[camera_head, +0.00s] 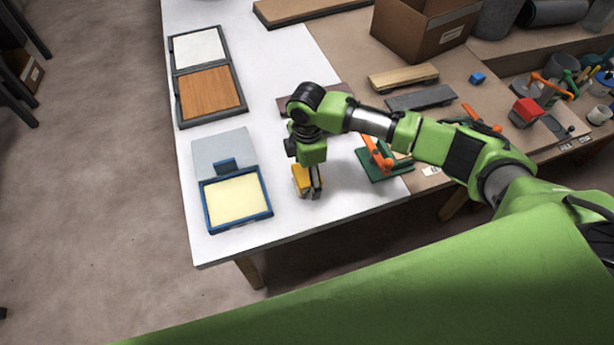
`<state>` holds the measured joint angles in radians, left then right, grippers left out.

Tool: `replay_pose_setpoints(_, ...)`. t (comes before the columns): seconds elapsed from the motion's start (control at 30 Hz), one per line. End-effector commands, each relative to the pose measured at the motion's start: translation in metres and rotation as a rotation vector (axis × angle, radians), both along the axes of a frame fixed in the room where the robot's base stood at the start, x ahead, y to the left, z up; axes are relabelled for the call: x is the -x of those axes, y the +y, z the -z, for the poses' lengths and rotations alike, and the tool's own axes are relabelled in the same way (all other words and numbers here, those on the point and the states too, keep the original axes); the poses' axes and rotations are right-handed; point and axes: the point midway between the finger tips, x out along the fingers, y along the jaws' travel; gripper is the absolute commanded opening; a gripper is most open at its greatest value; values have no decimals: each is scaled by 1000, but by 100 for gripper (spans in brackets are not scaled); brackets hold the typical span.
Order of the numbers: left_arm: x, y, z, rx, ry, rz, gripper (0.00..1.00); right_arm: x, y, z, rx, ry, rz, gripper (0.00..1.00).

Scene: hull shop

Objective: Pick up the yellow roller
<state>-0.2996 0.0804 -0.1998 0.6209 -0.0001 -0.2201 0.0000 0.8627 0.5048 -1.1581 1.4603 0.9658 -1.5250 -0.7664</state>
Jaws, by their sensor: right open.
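The yellow roller (300,179) stands on the white tabletop, right of the blue-framed tray. Only part of it shows, because my right gripper (314,191) is directly above and in front of it. My right gripper points down with its fingers close beside the roller on its right side. It is open; I cannot tell whether a finger touches the roller. My left gripper is not in view.
A blue-framed tray (265,207) with a cream pad lies to the left. A green base with an orange handle (376,155) is close on the right. The front white tabletop (305,222) is clear. A cardboard box (404,37) stands at the back.

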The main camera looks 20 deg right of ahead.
Motion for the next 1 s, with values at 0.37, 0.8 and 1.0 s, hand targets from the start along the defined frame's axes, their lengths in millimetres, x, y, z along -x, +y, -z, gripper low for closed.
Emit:
replay_pose_setpoints(0.37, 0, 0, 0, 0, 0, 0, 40, 0, 0, 0, 0, 0, 0, 31)
replay_pose_setpoints(0.8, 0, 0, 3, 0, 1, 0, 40, -1, 1, -5, -1, -3, 0, 16)
replay_pose_setpoints(1.0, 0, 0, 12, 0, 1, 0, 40, -2, 1, -28, -3, -5, 0, 16)
